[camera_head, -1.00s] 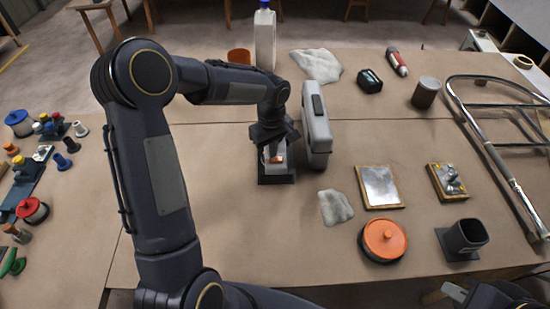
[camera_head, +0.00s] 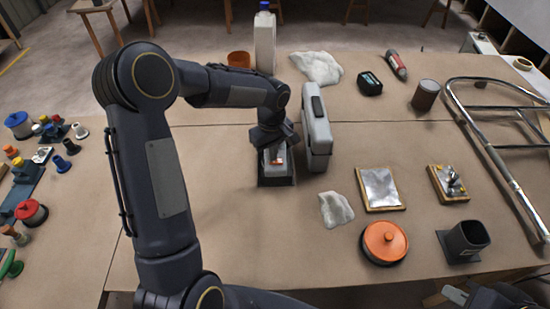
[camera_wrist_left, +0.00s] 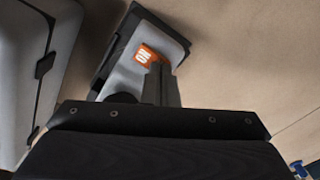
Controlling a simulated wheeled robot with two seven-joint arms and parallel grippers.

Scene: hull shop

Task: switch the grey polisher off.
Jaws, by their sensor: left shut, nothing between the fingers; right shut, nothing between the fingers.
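The grey polisher (camera_head: 275,181) stands on the bench with a dark base, left of a grey case. Its orange patch reads ON in the left wrist view, where the polisher's grey body (camera_wrist_left: 125,75) fills the upper middle. My left gripper (camera_wrist_left: 162,72) is shut and empty, its fingertips right at the orange ON patch and covering part of it. I cannot tell whether they touch. In the head view my left gripper (camera_head: 277,152) is just above the polisher, partly hiding it. My right gripper (camera_head: 455,295) shows only partly at the bottom right edge, shut.
The grey case (camera_head: 317,135) stands upright close on the polisher's right. A white rag (camera_head: 336,209), an orange-lidded tub (camera_head: 384,242) and a dark cup (camera_head: 464,241) lie further right. A white bottle (camera_head: 265,42) stands behind. Bench left of the polisher is clear.

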